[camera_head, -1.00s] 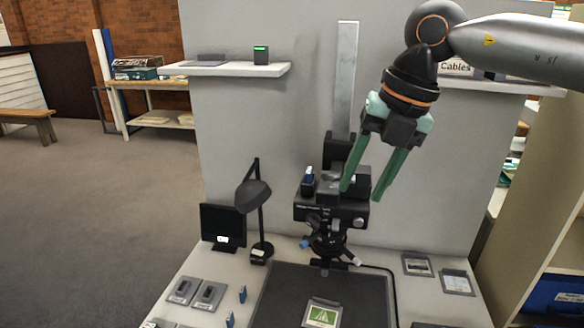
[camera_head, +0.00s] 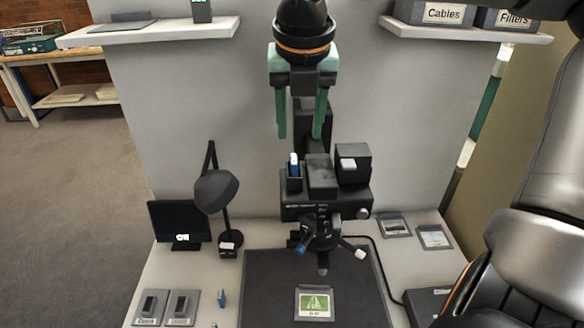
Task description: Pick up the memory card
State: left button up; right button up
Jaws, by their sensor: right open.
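A small blue-and-white piece (camera_head: 294,160), which looks like a memory card, stands upright in a black holder (camera_head: 293,182) on top of the black camera rig (camera_head: 325,208). A similar small blue piece (camera_head: 222,299) stands on the table at the lower left; I cannot tell which one is the memory card. My right gripper (camera_head: 300,136) points down with its two green fingers apart and nothing between them. In the picture its fingertips are just above the blue-and-white piece; the depth gap is unclear. My left gripper is not in view.
A dark mat (camera_head: 262,290) bears a framed green card (camera_head: 314,303). A lamp (camera_head: 217,190) and a small monitor (camera_head: 179,222) stand left of the rig. Grey plates (camera_head: 148,307) lie front left. Shelves (camera_head: 150,32) hang above. My own dark arm link fills the right side.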

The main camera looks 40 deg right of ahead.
aim_at(294, 159)
jog(key=x, duration=0.5)
jog(key=p+x, duration=0.1)
jog(key=x, duration=0.1)
jog(key=shift+w+a+f, duration=0.15)
jog(key=shift+w, duration=0.2)
jog(key=shift+c, duration=0.2)
grip_shut()
